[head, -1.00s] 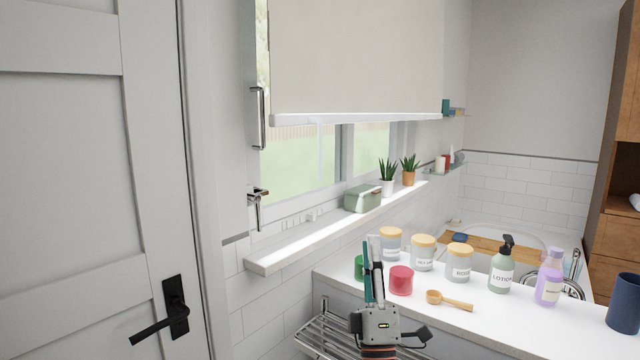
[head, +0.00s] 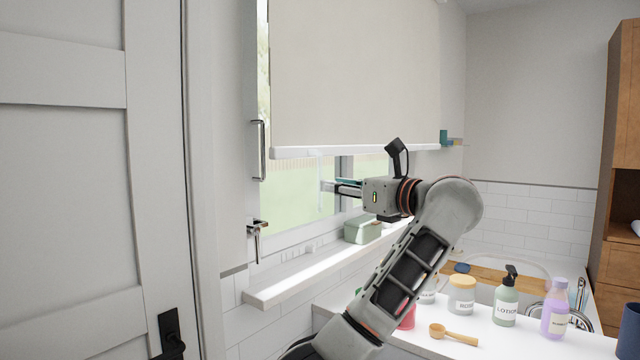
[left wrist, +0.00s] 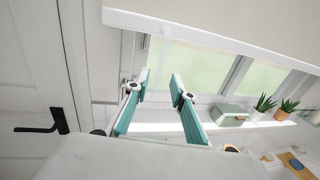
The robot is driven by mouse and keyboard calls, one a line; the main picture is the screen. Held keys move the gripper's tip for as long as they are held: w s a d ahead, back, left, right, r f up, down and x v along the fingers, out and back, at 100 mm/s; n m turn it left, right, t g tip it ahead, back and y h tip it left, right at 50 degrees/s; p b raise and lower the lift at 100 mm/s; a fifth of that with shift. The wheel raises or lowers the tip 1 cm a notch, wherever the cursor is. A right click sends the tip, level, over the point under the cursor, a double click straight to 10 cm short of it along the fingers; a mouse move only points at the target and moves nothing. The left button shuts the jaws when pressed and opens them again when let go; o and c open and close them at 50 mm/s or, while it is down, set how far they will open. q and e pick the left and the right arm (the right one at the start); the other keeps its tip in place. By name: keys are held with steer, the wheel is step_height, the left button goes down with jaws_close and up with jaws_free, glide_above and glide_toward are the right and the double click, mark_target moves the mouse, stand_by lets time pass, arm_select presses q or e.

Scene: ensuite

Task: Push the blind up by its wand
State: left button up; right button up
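The cream blind (head: 355,75) hangs over the upper part of the window, with a white bar (head: 350,151) along its lower edge. A thin pale strip that looks like the wand (head: 319,168) hangs below this bar, faint against the glass. It also shows faintly in the left wrist view (left wrist: 165,33). My left gripper (head: 328,187) is just below the bar, pointing left, close to the strip's lower part. In the left wrist view its teal-lined fingers (left wrist: 160,82) are apart with nothing between them. I cannot tell whether they touch the wand. My right gripper is out of view.
A window sill (head: 285,286) holds a green box (head: 362,231). A counter (head: 490,340) with jars, a lotion bottle (head: 506,297) and a wooden scoop (head: 453,334) lies below my forearm. A door (head: 75,200) stands at left; a window handle (head: 257,240) is near the frame.

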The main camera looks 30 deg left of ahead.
arm_select(q)
steer(key=x, duration=0.6)
steer(key=shift+s, duration=0.1)
jaws_close()
